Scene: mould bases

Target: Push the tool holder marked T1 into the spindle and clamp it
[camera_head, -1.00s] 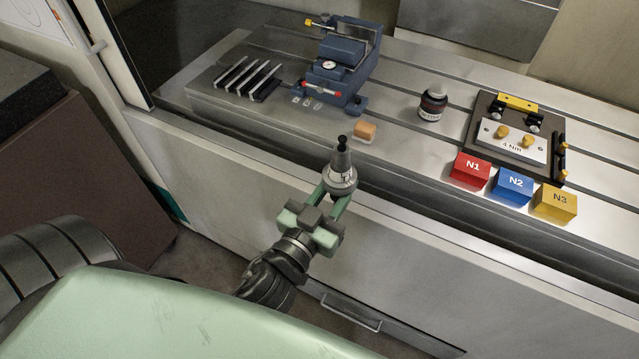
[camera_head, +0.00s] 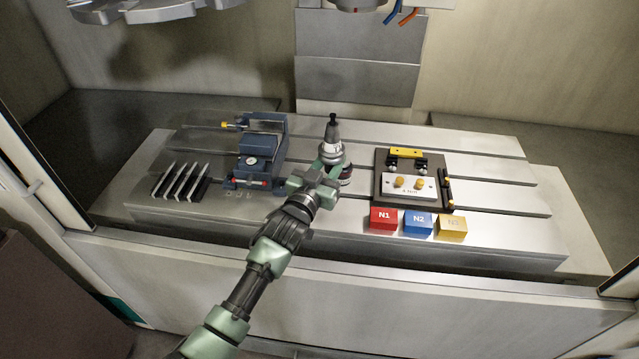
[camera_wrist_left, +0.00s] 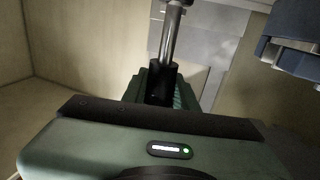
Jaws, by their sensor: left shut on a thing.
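My left gripper (camera_head: 328,166) is shut on a grey tapered tool holder (camera_head: 331,139) with a black knob on top. The holder is upright, knob up, above the machine table. I cannot read its mark in the head view. In the left wrist view, a shiny metal shaft (camera_wrist_left: 172,35) with a dark collar shows at the gripper's fingers (camera_wrist_left: 163,88). The underside of the machine's spindle head (camera_head: 357,5) shows at the top edge of the head view, above and apart from the holder; most of it is cut off. My right gripper is out of view.
A blue vise (camera_head: 260,150) and a slotted rack (camera_head: 181,182) stand left on the machine table (camera_head: 490,150). A dark jar (camera_head: 346,174) is partly behind my gripper. A fixture plate (camera_head: 410,186) and blocks N1 (camera_head: 383,219), N2 (camera_head: 418,223), N3 (camera_head: 452,228) are right. A grey disc (camera_head: 140,10) hangs upper left.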

